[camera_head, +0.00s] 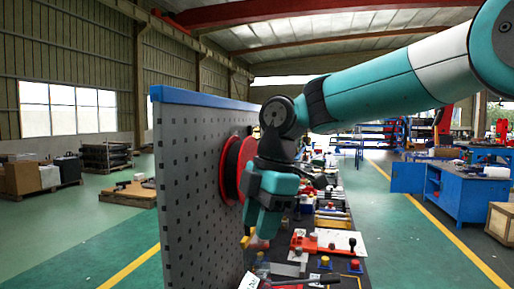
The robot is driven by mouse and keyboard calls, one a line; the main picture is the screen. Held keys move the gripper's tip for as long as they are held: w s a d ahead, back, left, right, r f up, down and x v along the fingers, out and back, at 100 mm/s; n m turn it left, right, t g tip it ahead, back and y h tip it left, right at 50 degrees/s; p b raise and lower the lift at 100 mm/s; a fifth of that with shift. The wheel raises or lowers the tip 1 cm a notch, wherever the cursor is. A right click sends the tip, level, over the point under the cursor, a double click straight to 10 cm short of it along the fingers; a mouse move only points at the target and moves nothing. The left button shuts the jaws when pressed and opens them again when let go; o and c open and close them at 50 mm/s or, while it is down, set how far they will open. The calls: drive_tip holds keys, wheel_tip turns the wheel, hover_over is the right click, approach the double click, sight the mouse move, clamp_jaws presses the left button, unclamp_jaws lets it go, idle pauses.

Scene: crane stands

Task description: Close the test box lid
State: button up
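My gripper (262,228) is teal and points down beside the perforated panel, over the near left part of the bench. Its fingers overlap in this view, so I cannot tell if they are apart. A small yellow part and a pinkish piece show just below the fingertips; contact cannot be judged. I cannot clearly pick out the test box or its lid among the crowded items on the bench. A red flat item (325,243) lies right of the gripper. Dark boxes with yellow buttons (325,261) stand at the near end.
A tall grey perforated panel (195,190) with a blue top edge stands close on the left. A red and black reel (228,170) hangs on it. Tools crowd the narrow bench. Open green floor (410,235) lies right, before a blue workbench (465,190) and a wooden crate (501,222).

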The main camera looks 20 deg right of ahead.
drive_tip(key=w+d+r+n+h+p, duration=0.1)
drive_tip(key=w+d+r+n+p, duration=0.3)
drive_tip(key=r, duration=0.4)
drive_tip(key=w+d+r+n+p, duration=0.1)
drive_tip(key=w+r+n+p, duration=0.4)
drive_tip(key=r, duration=0.4)
drive_tip(key=shift+h, duration=0.3)
drive_tip(key=w+f, duration=0.1)
drive_tip(key=f, duration=0.4)
drive_tip(key=w+f, duration=0.1)
drive_tip(key=f, duration=0.5)
drive_tip(key=w+a+f, duration=0.1)
drive_tip(key=f, duration=0.5)
clamp_jaws()
